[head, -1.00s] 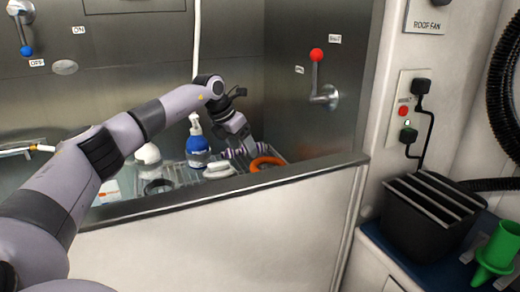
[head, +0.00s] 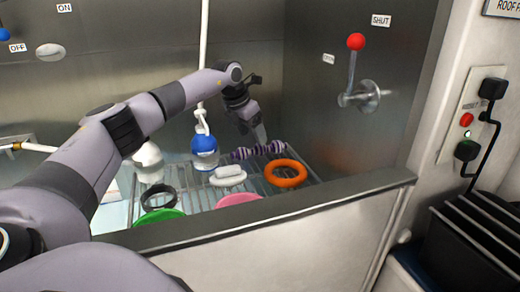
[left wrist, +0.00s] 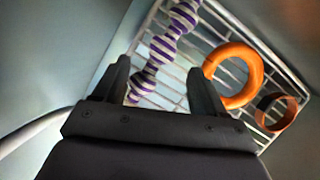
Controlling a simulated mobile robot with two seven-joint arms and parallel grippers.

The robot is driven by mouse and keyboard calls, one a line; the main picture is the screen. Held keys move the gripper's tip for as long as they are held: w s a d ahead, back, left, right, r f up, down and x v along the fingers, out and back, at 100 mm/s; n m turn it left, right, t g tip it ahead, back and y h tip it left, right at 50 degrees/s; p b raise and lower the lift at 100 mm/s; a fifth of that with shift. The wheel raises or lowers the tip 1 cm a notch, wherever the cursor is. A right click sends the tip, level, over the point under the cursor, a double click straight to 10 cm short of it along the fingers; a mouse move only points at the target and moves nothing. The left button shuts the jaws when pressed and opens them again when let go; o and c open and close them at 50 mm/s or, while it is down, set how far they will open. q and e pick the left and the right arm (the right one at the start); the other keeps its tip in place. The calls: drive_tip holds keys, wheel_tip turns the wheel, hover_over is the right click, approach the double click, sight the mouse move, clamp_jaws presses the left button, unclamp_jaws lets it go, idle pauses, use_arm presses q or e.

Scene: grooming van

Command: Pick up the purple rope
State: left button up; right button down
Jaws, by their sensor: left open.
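The purple rope (head: 258,150) is a purple and white striped, knotted toy lying on a wire rack (head: 315,178) at the back of the tub. In the left wrist view the rope (left wrist: 161,50) runs diagonally, its lower end between my open fingers as seen from the camera. My left gripper (head: 256,132) points down just above the rope in the head view, open and empty. The left wrist view shows its two dark fingers (left wrist: 160,90) spread apart. I cannot tell the exact height gap. My right gripper is not in view.
An orange ring (head: 287,173) lies right of the rope. A white brush-like item (head: 228,176), a blue-and-white bottle (head: 205,150), a black ring (head: 158,196), and green (head: 160,217) and pink (head: 238,199) discs sit nearby. The tub's front wall (head: 290,205) stands before them.

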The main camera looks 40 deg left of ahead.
sight(260, 150)
use_arm(q)
drive_tip(key=x, duration=0.5)
drive_tip(key=shift+w+d+f+b, duration=0.2)
drive_tip(key=shift+f+b, duration=0.1)
drive_tip(key=shift+f, duration=0.05)
drive_tip(key=c, duration=1.2)
